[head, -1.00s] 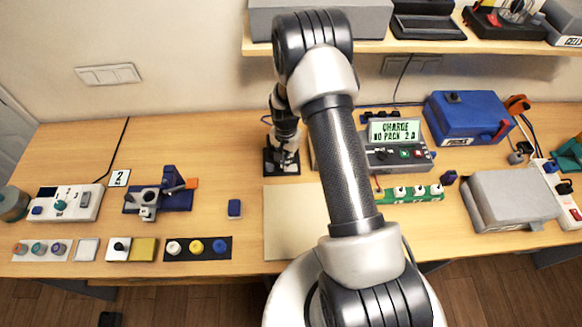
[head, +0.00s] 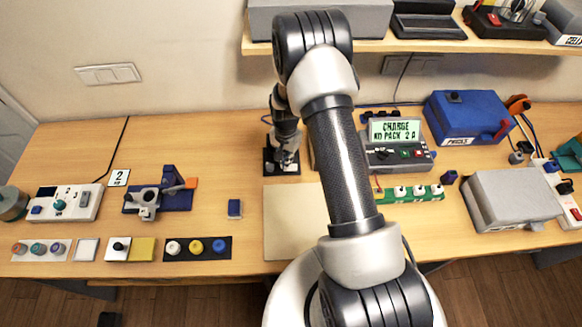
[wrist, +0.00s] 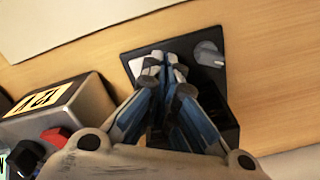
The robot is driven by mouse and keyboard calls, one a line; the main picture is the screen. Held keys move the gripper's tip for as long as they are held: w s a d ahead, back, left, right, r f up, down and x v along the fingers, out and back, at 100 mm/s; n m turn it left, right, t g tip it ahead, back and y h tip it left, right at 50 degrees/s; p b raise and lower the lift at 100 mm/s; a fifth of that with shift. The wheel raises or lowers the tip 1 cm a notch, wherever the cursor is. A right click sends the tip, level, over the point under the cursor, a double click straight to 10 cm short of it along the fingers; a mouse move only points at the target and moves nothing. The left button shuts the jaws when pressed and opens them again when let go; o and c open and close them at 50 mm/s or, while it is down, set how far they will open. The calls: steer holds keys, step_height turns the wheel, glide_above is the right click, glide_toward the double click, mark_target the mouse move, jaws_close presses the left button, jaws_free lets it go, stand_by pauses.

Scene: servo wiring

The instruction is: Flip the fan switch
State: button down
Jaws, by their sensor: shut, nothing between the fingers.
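A small black panel (head: 270,170) lies on the table at the back, left of my arm's middle links. It also shows in the wrist view (wrist: 131,57), with a grey knob (wrist: 208,54) at its upper right. My gripper (head: 287,160) points down at this panel. In the wrist view my gripper (wrist: 160,65) has its fingertips together with nothing held between them, over the panel and left of the knob. I make out no separate fan switch; the fingers cover part of the panel. Whether the fingertips touch anything there I cannot tell.
A grey box with a yellow label (wrist: 38,101) and a red button (wrist: 55,137) stands left of the panel in the wrist view. A beige mat (head: 285,222) lies nearer the front. A blue block (head: 234,208) sits to the left, with bare table around it.

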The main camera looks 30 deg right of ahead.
steer(key=shift+f+b, duration=0.9)
steer(key=shift+f, duration=0.15)
steer(key=shift+f+b, duration=1.3)
steer(key=shift+f, duration=0.2)
stand_by(0.8)
steer(key=shift+r, duration=0.15)
steer(key=shift+r+p, duration=1.7)
steer(key=shift+r, duration=1)
steer(key=shift+s+a+r+p, duration=0.1)
steer(key=shift+s+r+p, duration=0.1)
steer(key=shift+r, duration=0.2)
steer(key=shift+s+r+p, duration=0.1)
steer(key=shift+r+p, duration=0.1)
steer(key=shift+r, duration=0.2)
steer(key=shift+w, duration=0.2)
